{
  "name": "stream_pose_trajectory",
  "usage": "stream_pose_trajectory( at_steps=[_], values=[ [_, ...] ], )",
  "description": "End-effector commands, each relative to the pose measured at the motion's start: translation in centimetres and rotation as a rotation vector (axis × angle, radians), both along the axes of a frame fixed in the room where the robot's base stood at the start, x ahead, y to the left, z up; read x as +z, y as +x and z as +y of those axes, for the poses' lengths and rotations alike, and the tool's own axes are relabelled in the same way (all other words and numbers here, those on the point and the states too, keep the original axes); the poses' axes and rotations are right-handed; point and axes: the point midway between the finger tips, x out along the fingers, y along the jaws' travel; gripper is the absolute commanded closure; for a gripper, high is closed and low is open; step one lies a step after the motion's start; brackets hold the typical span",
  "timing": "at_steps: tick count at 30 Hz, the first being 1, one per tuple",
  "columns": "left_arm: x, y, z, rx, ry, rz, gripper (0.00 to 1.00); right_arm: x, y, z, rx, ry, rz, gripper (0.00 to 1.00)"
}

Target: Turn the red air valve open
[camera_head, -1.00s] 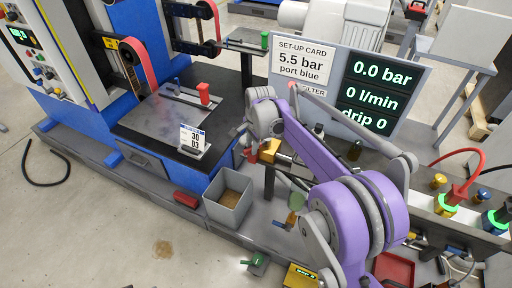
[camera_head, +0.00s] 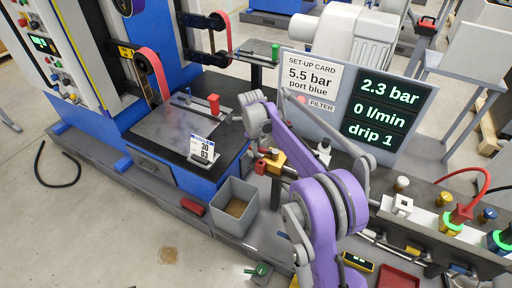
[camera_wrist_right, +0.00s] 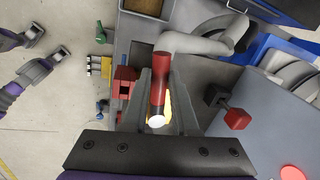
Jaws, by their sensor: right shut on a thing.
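My right gripper (camera_wrist_right: 160,90) is shut on a red cylindrical handle (camera_wrist_right: 161,72) with a pale end, seen between its fingers in the right wrist view. This appears to be the red air valve; a yellow patch shows behind it. In the head view a red part (camera_head: 260,166) sits beside a yellow body (camera_head: 275,160), just below my right wrist; my arm hides the fingers there. The display panel (camera_head: 388,105) reads 2.3 bar, 0 l/min, drip 1. My left gripper is not seen in the head view.
The set-up card (camera_head: 312,82) reads 5.5 bar, port blue. A grey bin (camera_head: 222,212) stands left of my arm. A red upright piece (camera_head: 213,103) and a 30/03 card (camera_head: 204,151) stand on the dark table. Valves and glowing green ports line the rail at right.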

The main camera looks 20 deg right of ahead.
Motion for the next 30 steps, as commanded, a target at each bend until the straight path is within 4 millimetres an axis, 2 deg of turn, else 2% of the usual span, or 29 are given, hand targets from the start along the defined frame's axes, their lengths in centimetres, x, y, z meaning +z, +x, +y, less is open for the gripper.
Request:
stream_pose_trajectory(
  at_steps=[10, 27, 28, 30],
  values=[
    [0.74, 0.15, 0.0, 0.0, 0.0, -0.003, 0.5, 0.1, 0.87, -0.71, -0.149, -0.001, -0.001, 1.0],
    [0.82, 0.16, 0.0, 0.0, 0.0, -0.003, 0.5, 0.06, 0.99, -0.9, -0.178, -0.001, -0.001, 1.0],
    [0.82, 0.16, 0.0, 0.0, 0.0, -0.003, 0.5, 0.06, 0.99, -0.91, -0.178, -0.001, -0.001, 0.7],
    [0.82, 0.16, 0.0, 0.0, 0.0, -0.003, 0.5, 0.06, 0.99, -0.9, -0.178, -0.001, -0.002, 0.57]
  ],
)
